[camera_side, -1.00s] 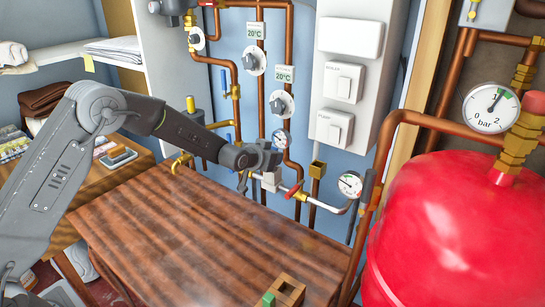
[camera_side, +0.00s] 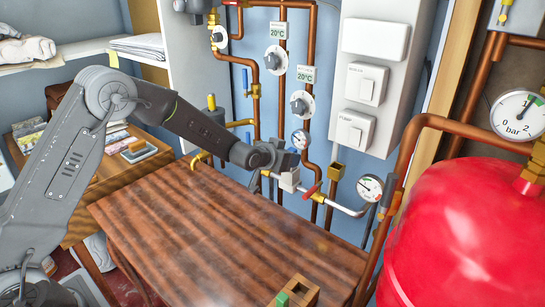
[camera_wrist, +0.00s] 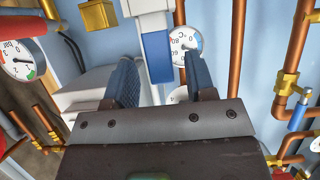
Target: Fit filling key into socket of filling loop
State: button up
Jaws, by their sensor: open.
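My gripper (camera_wrist: 162,85) is open in the wrist view, with its two dark fingers apart. A blue tab (camera_wrist: 157,58) under a white block (camera_wrist: 147,6) shows between them. I cannot tell whether this tab is the filling key, or whether the fingers touch it. In the side view my gripper (camera_side: 283,160) is at the filling loop pipe (camera_side: 340,207), just above and left of a white block (camera_side: 289,180) on it. The socket itself cannot be made out. A small wooden holder (camera_side: 304,288) with a green block (camera_side: 281,299) is at the table's front edge.
A red lever (camera_side: 312,190) and a gauge (camera_side: 369,187) sit right of my gripper. Copper pipes (camera_side: 306,125) and dials (camera_side: 301,103) stand close behind. A red vessel (camera_side: 450,235) fills the right side. The wooden table (camera_side: 220,230) is mostly clear.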

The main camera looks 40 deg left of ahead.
jog(key=v, duration=0.9)
jog(key=shift+s, duration=0.15)
jog(key=s+r+g, duration=0.2)
jog(key=s+r, duration=0.3)
jog(key=s, duration=0.6)
jog(key=s+r+g, duration=0.3)
jog(key=s+r, duration=0.2)
jog(key=s, duration=0.5)
jog(key=s+g, duration=0.2)
jog(key=s, duration=1)
jog(key=shift+s+f, duration=0.35)
